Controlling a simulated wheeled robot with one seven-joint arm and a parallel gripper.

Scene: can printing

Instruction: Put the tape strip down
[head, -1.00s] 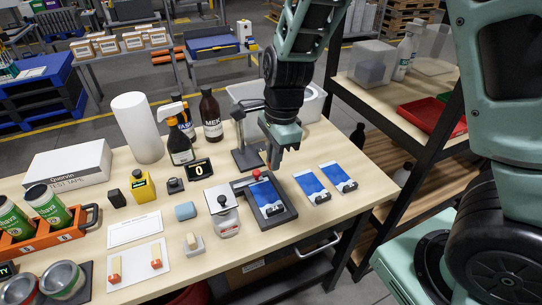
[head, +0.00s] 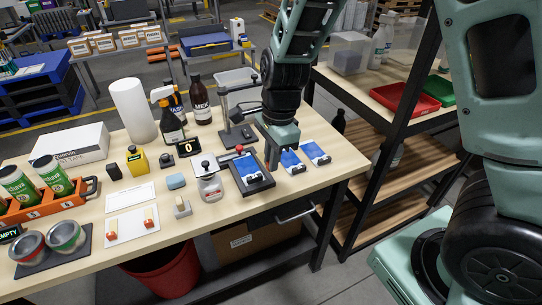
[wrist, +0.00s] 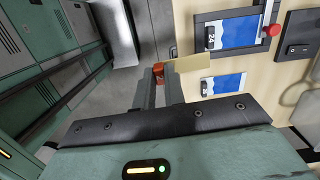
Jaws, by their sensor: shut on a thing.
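My gripper (head: 273,160) is above the table's right part, just right of the framed blue card. In the wrist view my gripper (wrist: 155,88) is shut on the orange-red tab of the tape strip. The tan strip (wrist: 192,63) sticks out to the right from the tab. It appears held above the table near its edge; its exact height is unclear. In the head view I cannot make out the strip. Two loose blue-and-white cards (head: 316,152) lie right of the dark frame (head: 262,184).
A white sheet (head: 131,226) with two red-tabbed pieces lies front left. Tall bottles (head: 201,103) and a stand (head: 235,132) rise behind my gripper. A shelf rack (head: 400,140) stands to the right. A red bin (head: 165,275) is below the table's front.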

